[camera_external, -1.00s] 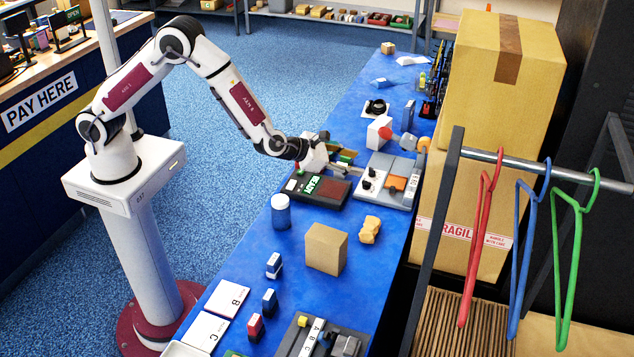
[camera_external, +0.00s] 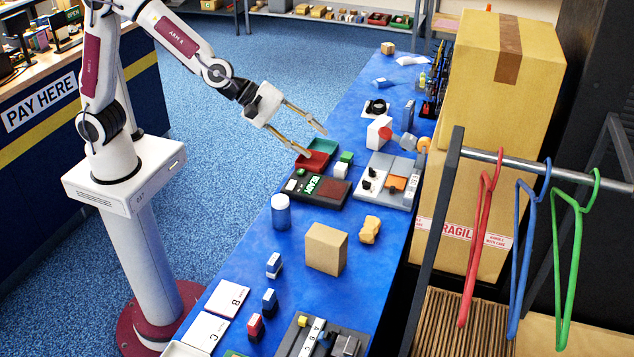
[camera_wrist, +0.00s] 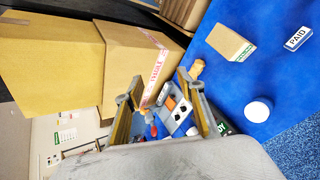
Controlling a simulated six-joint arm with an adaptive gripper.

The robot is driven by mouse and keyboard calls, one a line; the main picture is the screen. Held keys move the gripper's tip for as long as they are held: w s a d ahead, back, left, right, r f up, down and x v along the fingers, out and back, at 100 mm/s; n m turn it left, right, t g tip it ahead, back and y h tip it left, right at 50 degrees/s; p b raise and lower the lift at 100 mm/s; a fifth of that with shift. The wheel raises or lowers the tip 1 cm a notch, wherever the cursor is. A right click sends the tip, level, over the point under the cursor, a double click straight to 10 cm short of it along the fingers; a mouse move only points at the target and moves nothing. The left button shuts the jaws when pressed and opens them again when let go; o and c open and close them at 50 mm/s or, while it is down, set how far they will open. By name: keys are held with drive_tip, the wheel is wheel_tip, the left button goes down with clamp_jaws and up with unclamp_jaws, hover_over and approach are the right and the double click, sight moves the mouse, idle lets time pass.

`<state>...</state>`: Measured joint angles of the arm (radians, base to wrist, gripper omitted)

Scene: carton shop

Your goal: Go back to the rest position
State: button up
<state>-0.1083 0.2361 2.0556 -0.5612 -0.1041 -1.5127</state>
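My gripper (camera_external: 306,138) is open and empty. It hangs in the air above the blue table, over the red and green trays (camera_external: 314,158) and the dark READY device (camera_external: 318,189). Its two long fingers are spread and point down to the right. In the wrist view my gripper (camera_wrist: 155,90) also shows spread fingers with nothing held between them. My arm is raised and bent, back toward its pedestal.
The blue table (camera_external: 240,262) carries a small carton (camera_external: 326,249), a blue cylinder (camera_external: 281,212), a grey panel with an orange part (camera_external: 388,181) and a white-and-green block (camera_external: 343,165). Large cartons (camera_external: 505,75) and a hanger rail (camera_external: 540,172) stand at the right.

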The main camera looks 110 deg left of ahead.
drive_tip(key=s+d+r+m+g+h, duration=0.1)
drive_tip(key=s+d+r+m, duration=0.25)
drive_tip(key=s+m, duration=0.4)
drive_tip(key=s+d+r+m+g+h, duration=0.1)
drive_tip(key=s+d+r+m+h, duration=0.3)
drive_tip(key=s, duration=0.6)
drive_tip(key=s+f+m+g+y, duration=0.3)
drive_tip(key=s+m, duration=1)
drive_tip(key=s, duration=0.8)
drive_tip(key=shift+s+d+f+m, duration=0.35)
drive_tip(key=shift+s+f, duration=0.05)
drive_tip(key=shift+f, duration=0.15)
